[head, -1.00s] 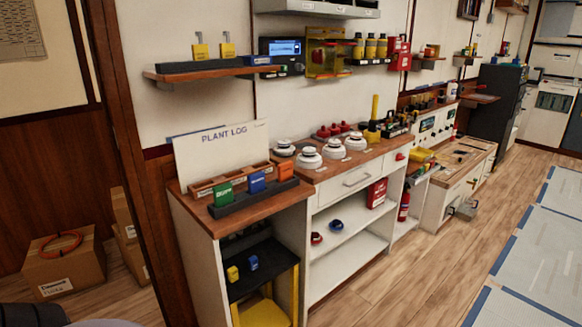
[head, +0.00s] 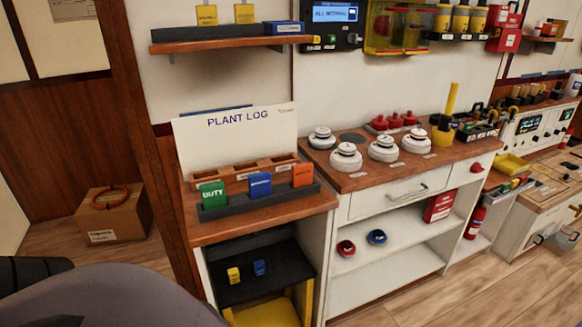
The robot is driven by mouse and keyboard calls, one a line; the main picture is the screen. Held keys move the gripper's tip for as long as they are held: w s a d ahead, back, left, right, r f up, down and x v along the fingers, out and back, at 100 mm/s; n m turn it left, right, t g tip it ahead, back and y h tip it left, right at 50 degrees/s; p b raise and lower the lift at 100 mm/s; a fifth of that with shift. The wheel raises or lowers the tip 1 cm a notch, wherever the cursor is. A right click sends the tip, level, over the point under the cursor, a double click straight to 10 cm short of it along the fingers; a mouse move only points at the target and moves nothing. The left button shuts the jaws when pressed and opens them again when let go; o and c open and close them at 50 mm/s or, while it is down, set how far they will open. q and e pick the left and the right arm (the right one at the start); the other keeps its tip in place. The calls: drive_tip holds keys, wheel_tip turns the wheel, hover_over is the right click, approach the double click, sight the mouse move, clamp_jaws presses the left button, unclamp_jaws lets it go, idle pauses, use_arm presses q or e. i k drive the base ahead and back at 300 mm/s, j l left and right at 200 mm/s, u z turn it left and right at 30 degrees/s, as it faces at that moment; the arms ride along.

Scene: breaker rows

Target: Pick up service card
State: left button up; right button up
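Three upright cards stand in a dark rack on the wooden counter, in front of the PLANT LOG board (head: 238,130). The green card (head: 213,195) at the left reads DUTY. The blue card (head: 260,185) is in the middle and the orange card (head: 303,175) is at the right. The lettering on the blue and orange cards is too small to read, so I cannot tell which is the service card. Neither of my grippers is in view.
White round detectors (head: 346,157) stand on the counter to the right. A yellow tag and a blue tag (head: 259,268) sit on the dark shelf below. A cardboard box (head: 117,218) with an orange ring stands on the floor at left. The floor at lower right is clear.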

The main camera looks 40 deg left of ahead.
sight(302, 173)
drive_tip(key=i+u, duration=0.35)
drive_tip(key=u, duration=0.15)
drive_tip(key=i+l+u, duration=0.25)
drive_tip(key=u, duration=0.2)
drive_tip(key=i, duration=0.1)
